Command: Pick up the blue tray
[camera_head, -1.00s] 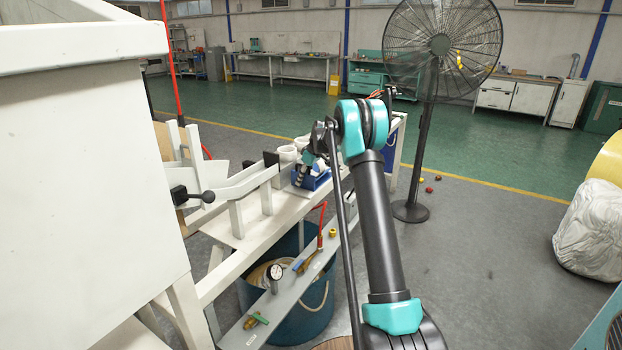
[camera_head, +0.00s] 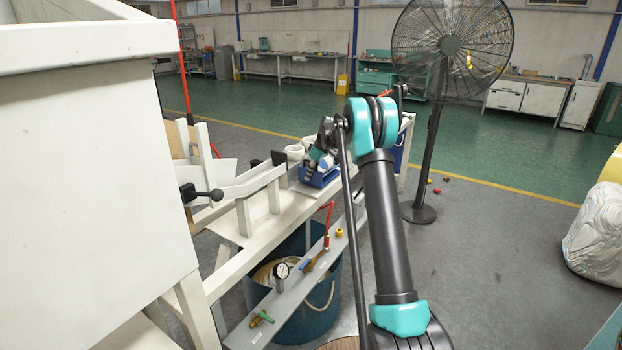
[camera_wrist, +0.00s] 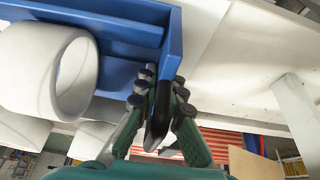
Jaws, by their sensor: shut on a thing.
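The blue tray (camera_head: 318,176) sits at the far part of the white machine's bench, partly hidden behind my wrist in the head view. In the wrist view the blue tray (camera_wrist: 175,38) fills the upper left, and its wall runs down to my fingertips. In the head view my gripper (camera_head: 314,167) is small and partly covered by my arm. I cannot tell whether the tray is clear of the bench.
White rolls (camera_wrist: 48,68) are beside the tray in the wrist view. The white machine frame (camera_head: 252,190) runs along the left. A tall fan (camera_head: 440,100) stands behind my arm.

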